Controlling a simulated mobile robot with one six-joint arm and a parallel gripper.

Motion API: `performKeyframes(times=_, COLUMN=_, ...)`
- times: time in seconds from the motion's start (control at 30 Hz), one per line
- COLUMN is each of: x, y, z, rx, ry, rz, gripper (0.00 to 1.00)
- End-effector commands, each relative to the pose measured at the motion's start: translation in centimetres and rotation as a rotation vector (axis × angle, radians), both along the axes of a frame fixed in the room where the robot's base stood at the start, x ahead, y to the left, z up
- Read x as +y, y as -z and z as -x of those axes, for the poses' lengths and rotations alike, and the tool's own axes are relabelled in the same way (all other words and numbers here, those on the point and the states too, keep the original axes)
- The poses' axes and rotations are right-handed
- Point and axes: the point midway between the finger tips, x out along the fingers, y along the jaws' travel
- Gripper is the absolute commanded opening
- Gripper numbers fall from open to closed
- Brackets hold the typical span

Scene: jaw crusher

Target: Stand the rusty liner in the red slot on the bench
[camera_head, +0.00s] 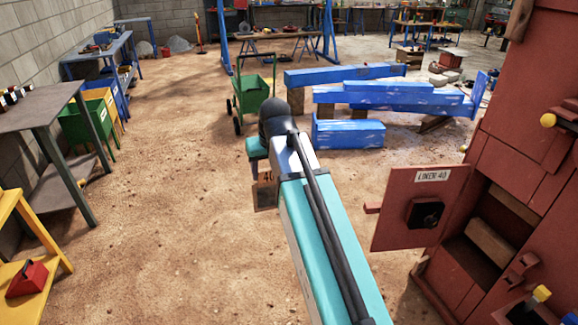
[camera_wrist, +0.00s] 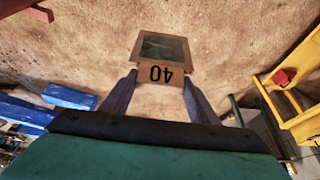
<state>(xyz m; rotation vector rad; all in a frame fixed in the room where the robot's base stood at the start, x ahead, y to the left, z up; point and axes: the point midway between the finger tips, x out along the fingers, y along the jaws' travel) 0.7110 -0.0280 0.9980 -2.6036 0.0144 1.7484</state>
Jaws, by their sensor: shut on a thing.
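My gripper (camera_wrist: 160,82) is shut on the rusty liner (camera_wrist: 173,75), a brown block marked "40" with a dark greenish end face, one finger on each side. The liner (camera_head: 265,197) also shows in the head view, hanging above the dirt floor, partly hidden by my arm. The red slot (camera_head: 27,278) appears as a small red holder on the yellow bench (camera_head: 52,262) at the lower left. It shows small at the right of the wrist view (camera_wrist: 284,76). Its opening is hard to make out.
The red crusher (camera_head: 545,130) stands close on the right, its door (camera_head: 415,207) labelled "LINER 40" open. A grey table (camera_head: 40,108) and coloured bins (camera_head: 92,118) line the left wall. Blue beams (camera_head: 370,92) and a green cart (camera_head: 252,92) lie ahead. Left-centre floor is clear.

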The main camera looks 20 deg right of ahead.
Motion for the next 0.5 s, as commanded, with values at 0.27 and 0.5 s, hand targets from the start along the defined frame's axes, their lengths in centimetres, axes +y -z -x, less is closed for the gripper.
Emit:
performKeyframes(times=0.27, x=2.7, y=-0.4, z=0.7, rx=-0.008, ry=-0.009, rz=-0.001, gripper=0.0)
performKeyframes(times=0.5, x=2.9, y=-0.4, z=0.6, rx=-0.008, ry=-0.01, rz=-0.001, gripper=0.0)
